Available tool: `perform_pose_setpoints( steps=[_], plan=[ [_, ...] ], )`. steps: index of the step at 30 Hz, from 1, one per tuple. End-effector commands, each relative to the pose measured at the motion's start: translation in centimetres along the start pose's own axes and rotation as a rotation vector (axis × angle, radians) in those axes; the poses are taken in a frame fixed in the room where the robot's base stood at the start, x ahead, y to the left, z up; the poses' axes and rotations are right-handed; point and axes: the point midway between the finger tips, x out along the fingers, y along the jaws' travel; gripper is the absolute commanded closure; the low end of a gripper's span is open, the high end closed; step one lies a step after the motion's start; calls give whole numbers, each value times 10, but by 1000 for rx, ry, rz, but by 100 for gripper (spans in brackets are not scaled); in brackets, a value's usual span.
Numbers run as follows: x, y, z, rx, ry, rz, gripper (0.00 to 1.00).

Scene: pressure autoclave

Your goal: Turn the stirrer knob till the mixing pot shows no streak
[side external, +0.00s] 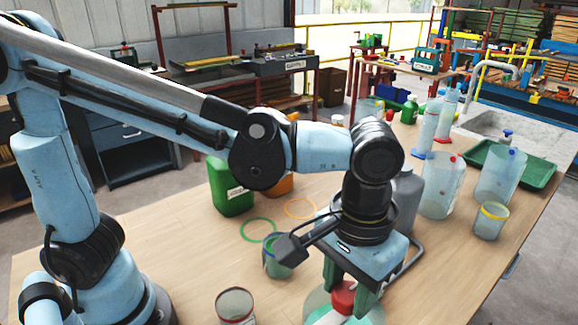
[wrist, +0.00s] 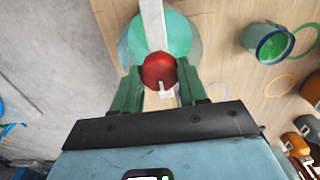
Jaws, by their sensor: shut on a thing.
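The mixing pot (side external: 374,314) is at the bottom edge of the side view, partly cut off, with pale green contents. It also shows in the wrist view (wrist: 186,36). A red stirrer knob (side external: 343,297) sits above the pot, and in the wrist view the knob (wrist: 159,71) is between the green fingers. My gripper (side external: 346,288) points down and is shut on the knob. A straight white strip (wrist: 152,25) runs from the knob across the pot; I cannot tell whether it is a streak or a bar. The fingers hide part of the pot.
A small cup with green contents (side external: 277,256) stands left of my gripper. A red-rimmed cup (side external: 235,305) is at the front. A grey jug (side external: 408,190) and clear beakers (side external: 440,185) stand behind. Green and orange rings (side external: 259,230) lie flat on the table.

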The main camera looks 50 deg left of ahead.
Motion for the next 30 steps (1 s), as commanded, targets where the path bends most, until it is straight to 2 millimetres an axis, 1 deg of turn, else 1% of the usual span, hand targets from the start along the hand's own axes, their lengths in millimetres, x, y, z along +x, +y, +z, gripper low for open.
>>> perform_pose_setpoints(
  steps=[30],
  plan=[
    [0,0,0,967,0,0,88]
  ],
)
